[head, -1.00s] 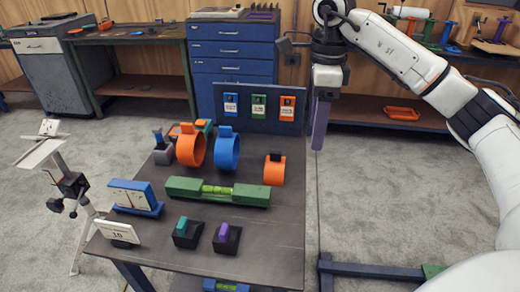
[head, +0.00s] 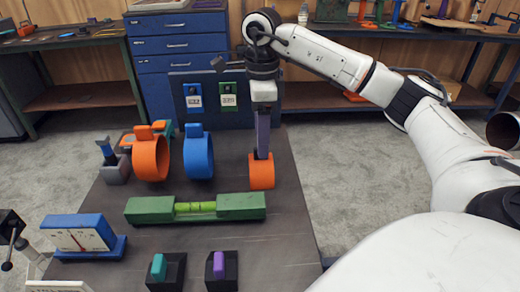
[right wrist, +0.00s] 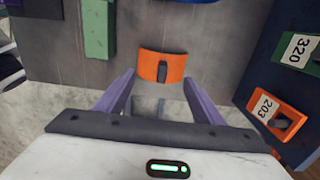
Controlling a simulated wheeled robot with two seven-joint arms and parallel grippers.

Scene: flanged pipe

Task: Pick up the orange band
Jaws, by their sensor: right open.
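A large orange ring (head: 150,158) with a tab on top stands upright on the table, left of a similar blue ring (head: 198,155). A smaller curved orange piece (head: 262,174) stands at the table's right side. In the right wrist view this smaller piece (right wrist: 150,66) shows a black knob and lies just beyond my fingertips. I cannot tell which orange piece is called the band. My right gripper (head: 262,153), with purple fingers, points down over the smaller piece and hides its top. In the wrist view the gripper (right wrist: 159,82) is open and empty.
A green level (head: 150,210) lies across the table in front of the rings. A blue gauge (head: 80,238) and two small blocks with teal (head: 158,267) and purple (head: 218,264) tabs stand nearer. A dark panel (head: 240,120) with tags stands behind.

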